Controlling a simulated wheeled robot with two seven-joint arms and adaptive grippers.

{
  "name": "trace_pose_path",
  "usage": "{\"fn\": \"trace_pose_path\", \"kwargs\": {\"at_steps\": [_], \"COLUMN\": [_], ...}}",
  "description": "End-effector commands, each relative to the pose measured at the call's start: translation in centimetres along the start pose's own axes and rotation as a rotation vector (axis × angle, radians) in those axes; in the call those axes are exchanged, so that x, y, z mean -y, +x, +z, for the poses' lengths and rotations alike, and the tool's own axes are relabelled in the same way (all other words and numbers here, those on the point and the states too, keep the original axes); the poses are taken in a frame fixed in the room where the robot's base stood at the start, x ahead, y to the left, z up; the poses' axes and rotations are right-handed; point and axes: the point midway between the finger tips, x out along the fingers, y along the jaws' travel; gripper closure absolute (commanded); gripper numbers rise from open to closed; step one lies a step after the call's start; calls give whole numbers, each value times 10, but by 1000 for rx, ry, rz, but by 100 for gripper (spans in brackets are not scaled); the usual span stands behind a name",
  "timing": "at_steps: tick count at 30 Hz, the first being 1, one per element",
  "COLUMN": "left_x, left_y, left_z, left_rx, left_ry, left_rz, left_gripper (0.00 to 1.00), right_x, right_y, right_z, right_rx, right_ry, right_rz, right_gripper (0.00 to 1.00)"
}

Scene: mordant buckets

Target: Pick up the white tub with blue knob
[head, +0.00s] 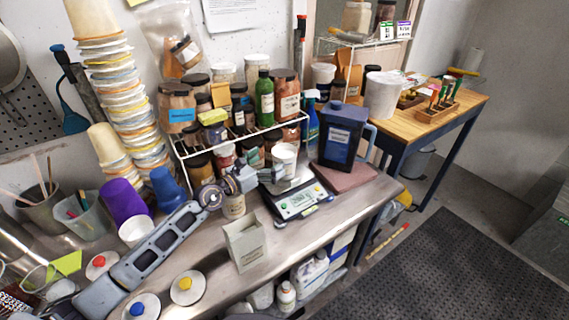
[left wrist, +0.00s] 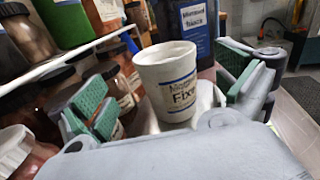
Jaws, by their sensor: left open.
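The white tub with blue knob (head: 143,305) sits at the near left edge of the steel bench, its lower part cut off by the frame. Beside it are a white tub with yellow knob (head: 188,293) and one with red knob (head: 101,267). My left gripper (head: 268,177) is away from them, farther back and right, by a white cup (head: 285,155) on the scale. In the left wrist view, my left gripper (left wrist: 172,98) has its green-padded fingers apart, with the cup labelled "Fixer" (left wrist: 167,78) showing between them; contact cannot be told. My right gripper is not visible.
A scale (head: 297,202) and a beige open box (head: 245,246) stand on the bench. A wire rack of jars (head: 240,137) and a blue jug (head: 342,140) stand behind. Stacked buckets (head: 110,80) are at left. My left arm crosses above the bench.

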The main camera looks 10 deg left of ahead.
Motion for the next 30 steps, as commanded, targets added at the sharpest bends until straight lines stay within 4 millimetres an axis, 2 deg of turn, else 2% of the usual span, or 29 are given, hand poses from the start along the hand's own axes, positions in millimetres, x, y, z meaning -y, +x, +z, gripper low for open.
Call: {"fn": "trace_pose_path", "kwargs": {"at_steps": [6, 22, 30], "left_x": [0, 1, 5], "left_y": [15, 20, 37], "left_z": [0, 0, 3], "left_rx": [0, -1, 1], "left_ry": [0, 1, 0], "left_rz": [-1, -1, -1], "left_gripper": [0, 0, 0], "right_x": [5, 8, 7], "right_y": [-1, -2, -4], "right_z": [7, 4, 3], "right_rx": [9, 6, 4], "right_ry": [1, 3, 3], "right_rz": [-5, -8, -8], "right_gripper": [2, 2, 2]}}
